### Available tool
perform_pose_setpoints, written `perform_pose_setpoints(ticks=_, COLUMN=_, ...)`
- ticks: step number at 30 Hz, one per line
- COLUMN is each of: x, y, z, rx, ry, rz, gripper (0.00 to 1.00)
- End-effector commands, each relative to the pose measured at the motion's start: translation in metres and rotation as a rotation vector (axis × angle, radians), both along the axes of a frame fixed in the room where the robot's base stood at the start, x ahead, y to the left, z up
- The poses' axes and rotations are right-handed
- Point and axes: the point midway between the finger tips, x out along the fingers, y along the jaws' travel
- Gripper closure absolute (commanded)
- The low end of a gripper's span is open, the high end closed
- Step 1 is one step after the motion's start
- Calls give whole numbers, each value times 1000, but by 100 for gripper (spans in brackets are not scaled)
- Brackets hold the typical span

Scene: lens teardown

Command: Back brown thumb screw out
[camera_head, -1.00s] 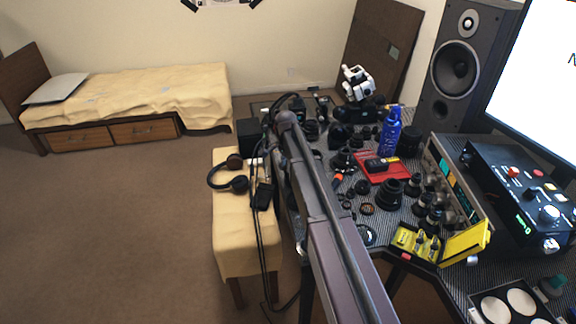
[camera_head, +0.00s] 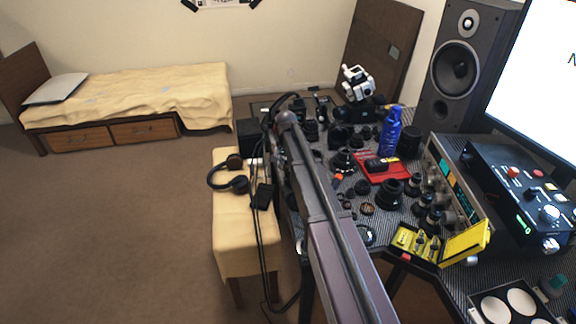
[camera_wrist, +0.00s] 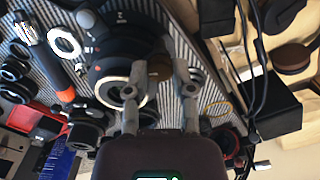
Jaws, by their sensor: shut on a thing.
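The brown thumb screw (camera_wrist: 160,67) shows in the wrist view as a round brown knob at the side of a black lens body (camera_wrist: 118,38). My gripper (camera_wrist: 159,70) has its two grey fingertips on either side of the knob and is shut on it. The lens has a pale metal ring (camera_wrist: 110,92) at its lower edge, partly covered by my left finger. The screw's shaft and thread are hidden. In the head view my own arm hides the gripper and the screw.
An orange-handled tool (camera_wrist: 58,72) and several black rings lie left of the lens. A red tray (camera_head: 392,174), a blue spray bottle (camera_head: 390,135) and a yellow open case (camera_head: 465,242) stand on the crowded table. A padded bench (camera_head: 228,240) holds headphones (camera_head: 238,184).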

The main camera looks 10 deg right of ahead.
Motion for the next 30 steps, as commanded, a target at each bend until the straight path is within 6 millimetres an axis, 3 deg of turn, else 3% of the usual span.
perform_pose_setpoints(ticks=8, x=-2, y=0, z=0, rx=2, ry=4, rz=-1, gripper=100)
perform_pose_setpoints(ticks=9, x=-2, y=0, z=0, rx=1, ry=4, rz=-1, gripper=56)
perform_pose_setpoints(ticks=12, x=-2, y=0, z=0, rx=1, ry=3, rz=-1, gripper=32)
perform_pose_setpoints(ticks=30, x=0, y=-1, z=8, rx=-1, ry=0, rz=-2, gripper=32)
